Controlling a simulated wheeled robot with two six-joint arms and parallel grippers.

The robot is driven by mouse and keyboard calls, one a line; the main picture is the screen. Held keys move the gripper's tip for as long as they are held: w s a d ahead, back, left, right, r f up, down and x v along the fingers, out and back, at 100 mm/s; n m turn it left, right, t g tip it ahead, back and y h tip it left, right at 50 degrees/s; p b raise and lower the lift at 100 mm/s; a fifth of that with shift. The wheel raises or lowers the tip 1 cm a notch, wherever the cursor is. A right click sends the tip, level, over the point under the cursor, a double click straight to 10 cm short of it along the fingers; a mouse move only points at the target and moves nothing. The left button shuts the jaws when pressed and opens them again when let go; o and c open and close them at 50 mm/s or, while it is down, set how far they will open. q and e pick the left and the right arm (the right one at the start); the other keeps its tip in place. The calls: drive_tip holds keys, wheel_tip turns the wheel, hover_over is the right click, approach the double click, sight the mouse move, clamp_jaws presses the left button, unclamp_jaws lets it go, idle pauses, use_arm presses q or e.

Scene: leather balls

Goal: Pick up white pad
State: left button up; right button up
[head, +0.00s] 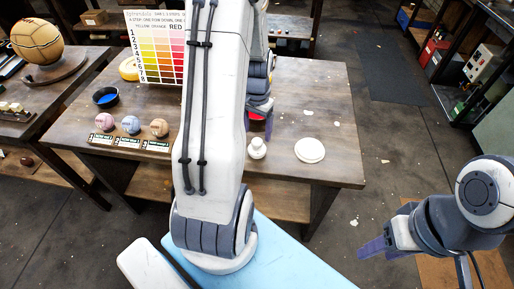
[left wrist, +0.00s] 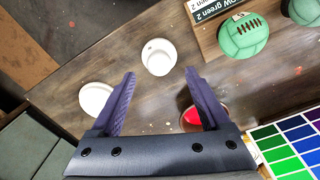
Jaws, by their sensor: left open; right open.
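The white pad (head: 310,150) is a flat round disc lying on the wooden table near its right front part. It also shows in the left wrist view (left wrist: 93,98), partly behind a finger. My left gripper (head: 260,108) is over the table, behind and left of the pad, mostly hidden by my arm in the head view. In the left wrist view its fingers (left wrist: 160,75) are apart with nothing held between them. My right gripper (head: 376,248) is open and empty, low at the right, off the table.
A small white bottle (head: 257,149) stands left of the pad; its top shows in the left wrist view (left wrist: 158,57). A red-filled dish (left wrist: 190,117) lies beside a finger. Balls with label cards and a colour chart (head: 155,47) occupy the table's left. The table right of the pad is mostly clear.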

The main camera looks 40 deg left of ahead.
sight(257, 141)
use_arm(q)
wheel_tip(257, 141, down, 6)
drive_tip(key=shift+r+p, duration=0.1)
drive_tip(key=shift+p, duration=0.2)
clamp_jaws()
drive_tip(key=shift+r, duration=0.1)
drive_tip(key=shift+r, duration=0.45)
drive_tip(key=r, duration=0.2)
drive_tip(key=d+r, duration=0.1)
drive_tip(key=shift+d+r, duration=0.1)
drive_tip(key=shift+r, duration=0.3)
drive_tip(key=d+r+b, duration=0.1)
drive_tip(key=d+r, duration=0.5)
drive_tip(key=d, duration=0.4)
drive_tip(key=shift+d+r, duration=0.15)
drive_tip(key=shift+d, duration=0.15)
